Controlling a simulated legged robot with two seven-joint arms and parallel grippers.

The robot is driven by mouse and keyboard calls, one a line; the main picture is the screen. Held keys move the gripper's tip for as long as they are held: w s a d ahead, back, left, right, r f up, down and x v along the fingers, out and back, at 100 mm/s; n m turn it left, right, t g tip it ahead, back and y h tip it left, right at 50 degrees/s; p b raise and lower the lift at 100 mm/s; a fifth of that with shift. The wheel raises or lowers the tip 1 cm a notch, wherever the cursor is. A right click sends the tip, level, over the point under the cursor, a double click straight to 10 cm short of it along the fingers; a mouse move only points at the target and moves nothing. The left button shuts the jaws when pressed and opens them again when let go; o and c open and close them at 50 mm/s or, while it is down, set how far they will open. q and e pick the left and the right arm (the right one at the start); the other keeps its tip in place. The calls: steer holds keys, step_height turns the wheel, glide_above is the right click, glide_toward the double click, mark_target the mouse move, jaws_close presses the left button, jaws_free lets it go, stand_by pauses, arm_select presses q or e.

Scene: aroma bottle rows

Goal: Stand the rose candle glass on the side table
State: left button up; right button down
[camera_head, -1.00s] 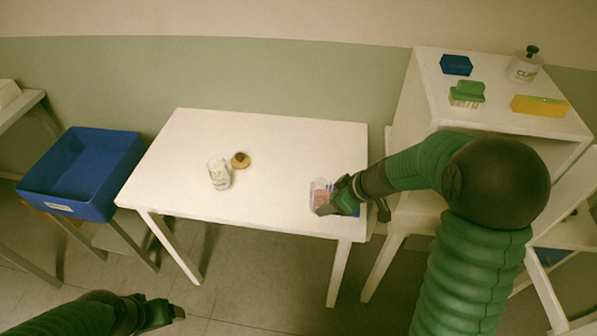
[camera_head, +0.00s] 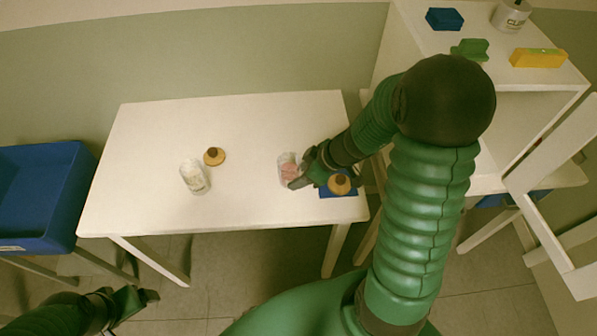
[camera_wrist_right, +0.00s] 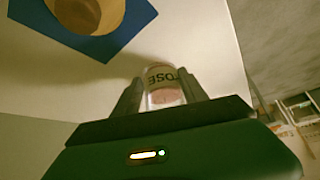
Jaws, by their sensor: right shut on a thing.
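The rose candle glass (camera_head: 287,168) is clear with pink wax inside. My right gripper (camera_head: 298,174) is shut on it, over the right part of a white table (camera_head: 245,125). In the right wrist view the glass (camera_wrist_right: 164,90) sits between the two fingers with its lettering upside down. I cannot tell whether its base touches the table. A blue mat (camera_head: 326,192) with a round wooden lid (camera_head: 340,184) lies just right of the gripper. My left gripper (camera_head: 135,302) is low at the left, apart from the table, and its jaws are unclear. I cannot tell which table is the side table.
A white jar (camera_head: 194,177) and another wooden lid (camera_head: 214,156) stand left of the glass. A blue bin (camera_head: 40,200) is at the far left.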

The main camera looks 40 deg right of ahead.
steer(key=shift+s+f, duration=0.1)
steer(key=shift+f, duration=0.05)
steer(key=shift+f+b, duration=0.1)
steer(key=shift+b, duration=0.2)
steer(key=c, duration=0.9)
jaws_free()
steer(key=shift+d, duration=0.25)
steer(key=o, duration=0.3)
steer(key=shift+d+f, duration=0.1)
steer(key=shift+d, duration=0.2)
steer(key=shift+a, duration=0.25)
steer(key=p+v, duration=0.3)
steer(key=v, duration=0.9)
steer(key=a+f+m+g+h, duration=0.1)
steer(key=a, duration=0.3)
steer(key=s+a+f+m+g+h, duration=0.1)
steer(key=a+f+m, duration=0.1)
steer(key=a, duration=0.2)
steer(key=s+a+f+m+g+h, duration=0.1)
steer(key=a+f+m, duration=0.1)
steer(key=a, duration=0.2)
steer(key=shift+s+a, duration=0.1)
steer(key=shift+a, duration=0.15)
arm_select(q)
step_height(320, 180, up, 2)
steer(key=shift+d+r, duration=0.15)
steer(key=shift+r, duration=0.1)
arm_select(e)
steer(key=shift+a+m, duration=0.35)
steer(key=shift+m, duration=0.15)
